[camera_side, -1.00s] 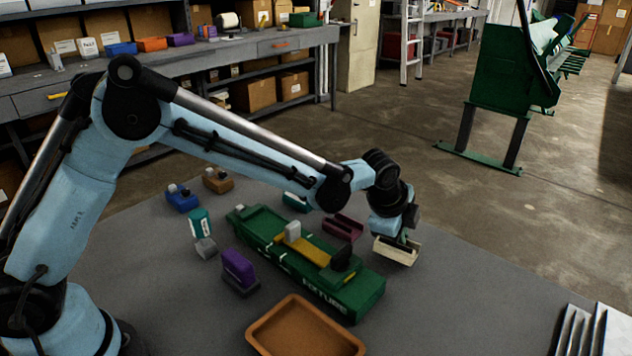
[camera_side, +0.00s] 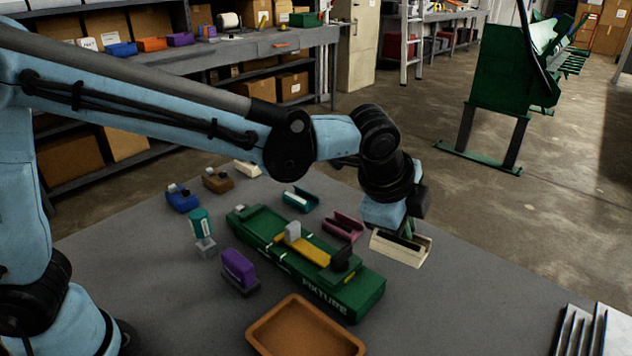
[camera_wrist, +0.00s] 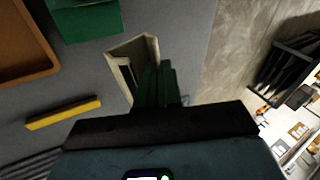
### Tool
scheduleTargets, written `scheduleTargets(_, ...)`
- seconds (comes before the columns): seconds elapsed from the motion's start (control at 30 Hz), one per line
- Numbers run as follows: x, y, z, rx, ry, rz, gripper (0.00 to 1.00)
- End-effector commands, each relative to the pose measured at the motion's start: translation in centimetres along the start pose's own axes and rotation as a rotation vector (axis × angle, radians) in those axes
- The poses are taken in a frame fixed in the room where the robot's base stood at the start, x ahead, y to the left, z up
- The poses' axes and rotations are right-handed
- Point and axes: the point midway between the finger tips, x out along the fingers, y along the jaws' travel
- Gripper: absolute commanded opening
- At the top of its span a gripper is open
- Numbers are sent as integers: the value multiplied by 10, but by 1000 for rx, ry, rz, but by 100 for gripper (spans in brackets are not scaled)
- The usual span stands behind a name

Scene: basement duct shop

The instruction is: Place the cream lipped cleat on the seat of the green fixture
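The cream lipped cleat (camera_side: 397,251) is a channel-shaped piece held by my gripper (camera_side: 408,233) to the right of the green fixture. In the wrist view, the cleat (camera_wrist: 126,64) lies against the green fingers of my gripper (camera_wrist: 158,85), which hide part of it. It appears clear of the table. The green fixture (camera_side: 357,300) lies diagonally on the table, with a yellow strip (camera_side: 312,250), a grey block (camera_side: 292,232) and a black part (camera_side: 341,258) on top. Its green end also shows in the wrist view (camera_wrist: 90,22).
A plum channel (camera_side: 343,227) lies between fixture and gripper; a teal channel (camera_side: 300,199) lies behind the fixture. A purple block (camera_side: 238,268) and orange tray (camera_side: 304,328) are in front. Metal strips (camera_side: 585,330) lie far right. The wrist view shows a yellow bar (camera_wrist: 64,113).

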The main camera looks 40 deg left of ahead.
Motion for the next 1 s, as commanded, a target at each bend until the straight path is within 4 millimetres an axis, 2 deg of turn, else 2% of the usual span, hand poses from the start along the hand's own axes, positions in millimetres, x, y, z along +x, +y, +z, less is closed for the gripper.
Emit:
scheduleTargets(0.03, -7, -2, 14, 2, 5, -8, 0)
scheduleTargets(0.27, -37, -1, 70, 42, 35, -53, 0)
scheduleTargets(0.6, -66, 21, 141, 101, 55, -142, 0)
scheduleTargets(0.8, -73, 34, 165, 127, 54, -183, 0)
scheduleTargets(1.0, -73, 37, 177, 135, 52, -200, 0)
